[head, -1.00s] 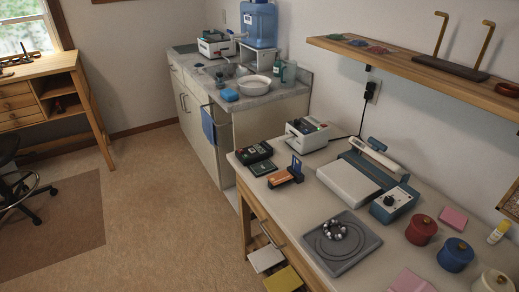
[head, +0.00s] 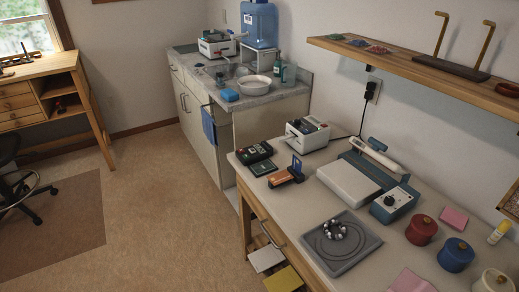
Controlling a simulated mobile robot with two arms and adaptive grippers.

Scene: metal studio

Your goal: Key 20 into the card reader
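A small black keypad device (head: 255,152), which looks like the card reader, lies at the far left corner of the worktable (head: 312,215). It has a small greenish display; its keys are too small to read. A flat dark green piece (head: 263,168) lies just in front of it. An orange and black holder (head: 283,177) with an upright blue card (head: 296,165) stands to the right of that piece. Neither of my grippers is in view.
A white machine (head: 307,134) stands behind the holder. A blue-grey sealer (head: 370,180), a grey board (head: 341,243) with a beaded ring, and red (head: 421,231) and blue (head: 455,255) jars fill the table rightward. A wooden shelf (head: 420,70) hangs above. The floor (head: 150,220) at left is open.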

